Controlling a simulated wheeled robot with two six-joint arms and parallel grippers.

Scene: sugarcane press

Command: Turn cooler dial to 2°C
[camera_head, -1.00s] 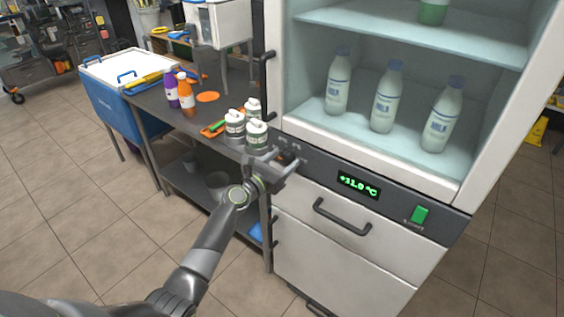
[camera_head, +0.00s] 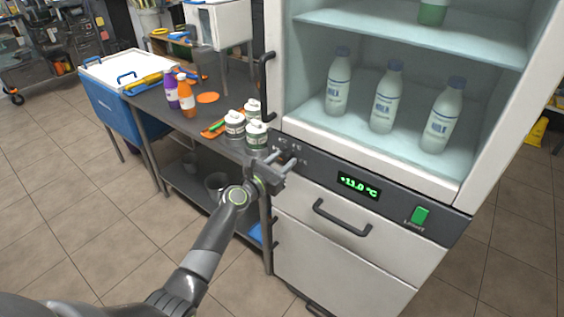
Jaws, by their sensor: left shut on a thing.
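The cooler (camera_head: 345,250) stands at right, its open glass-lined compartment above a dark control strip. A small dark dial (camera_head: 288,155) sits at the left end of the strip, mostly hidden by my left gripper. The green display (camera_head: 358,186) on the strip appears to read +11.0 °C. My left gripper (camera_head: 283,158) has its two fingers around the dial and is shut on it. A green switch (camera_head: 420,215) is at the right end of the strip. My right gripper is not in view.
White cans (camera_head: 257,136) stand on the grey table (camera_head: 150,100) just left of the dial, close to my gripper. Drawer handles (camera_head: 342,216) stick out below the strip. Bottles (camera_head: 385,97) stand inside the cooler. Floor in front is clear.

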